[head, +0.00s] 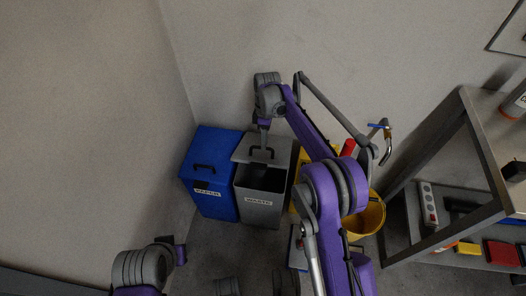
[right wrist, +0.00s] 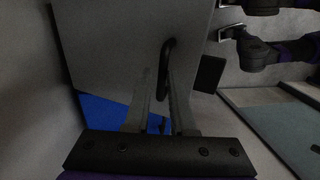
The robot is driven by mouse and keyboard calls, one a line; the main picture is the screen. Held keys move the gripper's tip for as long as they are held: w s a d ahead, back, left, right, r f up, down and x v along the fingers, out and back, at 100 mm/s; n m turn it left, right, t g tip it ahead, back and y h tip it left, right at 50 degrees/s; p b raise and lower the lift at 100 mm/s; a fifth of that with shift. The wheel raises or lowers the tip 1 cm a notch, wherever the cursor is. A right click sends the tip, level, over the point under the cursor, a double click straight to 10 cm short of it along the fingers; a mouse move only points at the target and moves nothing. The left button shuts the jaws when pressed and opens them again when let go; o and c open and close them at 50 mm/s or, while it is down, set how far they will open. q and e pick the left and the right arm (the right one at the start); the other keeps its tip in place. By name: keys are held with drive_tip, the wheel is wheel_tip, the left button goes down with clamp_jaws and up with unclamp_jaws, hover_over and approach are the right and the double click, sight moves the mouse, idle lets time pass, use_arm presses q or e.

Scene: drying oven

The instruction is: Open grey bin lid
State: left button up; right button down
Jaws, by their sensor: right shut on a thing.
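The grey bin (head: 261,207), labelled as waste, stands on the floor against the wall. Its grey lid (head: 281,153) is tilted up at the back, and the dark inside of the bin shows at the front. My right gripper (head: 264,146) reaches down to the black lid handle (head: 257,154). In the right wrist view the handle (right wrist: 166,62) runs between the two fingers of my right gripper (right wrist: 160,90), which is shut on it.
A blue paper bin (head: 213,172) with its lid down stands directly left of the grey bin. Yellow things, including a yellow bucket (head: 372,218), stand to the right. A metal shelf (head: 484,150) with several items is at the far right.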

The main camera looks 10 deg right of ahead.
drive_tip(key=shift+w+d+r, duration=0.2)
drive_tip(key=shift+w+d, duration=0.1)
drive_tip(key=shift+w, duration=0.3)
drive_tip(key=shift+w+d+r, duration=0.2)
drive_tip(key=shift+w+d, duration=0.1)
drive_tip(key=shift+w, duration=0.3)
drive_tip(key=c, duration=1.1)
unclamp_jaws()
drive_tip(key=shift+o, duration=1.1)
drive_tip(key=shift+w+f, duration=0.15)
drive_tip(key=shift+f, duration=0.05)
drive_tip(key=shift+w, duration=0.1)
drive_tip(key=shift+r, duration=0.1)
drive_tip(key=shift+p, duration=0.3)
drive_tip(key=p+v, duration=0.3)
drive_tip(key=v, duration=0.8)
drive_tip(key=shift+s+a, duration=0.2)
drive_tip(key=shift+s, duration=0.05)
